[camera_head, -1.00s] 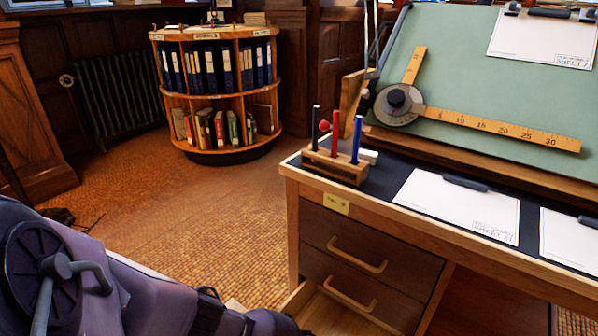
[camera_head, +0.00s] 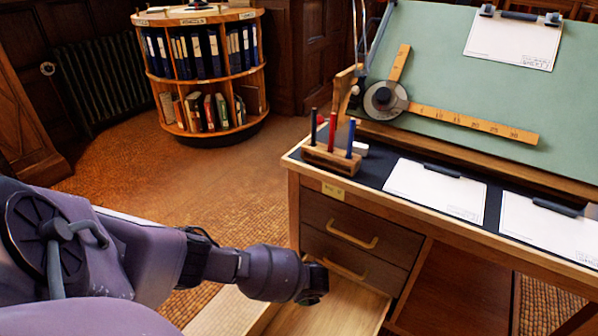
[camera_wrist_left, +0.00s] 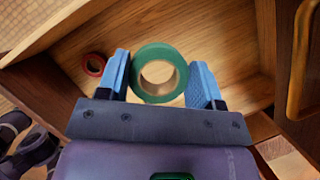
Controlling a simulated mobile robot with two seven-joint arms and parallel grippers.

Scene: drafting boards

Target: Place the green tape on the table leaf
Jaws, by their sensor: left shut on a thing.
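The green tape (camera_wrist_left: 160,49), a roll with a tan core, shows in the left wrist view between the two blue fingers of my left gripper (camera_wrist_left: 161,63). The gripper is shut on it, over the wooden floor of an open drawer (camera_head: 338,312). In the head view the left arm reaches down to this drawer, and the fingers and tape are hidden. The desk's dark top (camera_head: 370,172) lies above the drawers; I cannot tell whether this is the table leaf. My right gripper is not in view.
A red tape roll (camera_wrist_left: 85,64) lies in the drawer. A pen block (camera_head: 330,158), clipped sheets (camera_head: 436,190) and a tilted green board (camera_head: 440,85) with a wooden ruler occupy the desk. A closed drawer (camera_head: 345,235) is above the open one. A round bookcase (camera_head: 205,82) stands behind.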

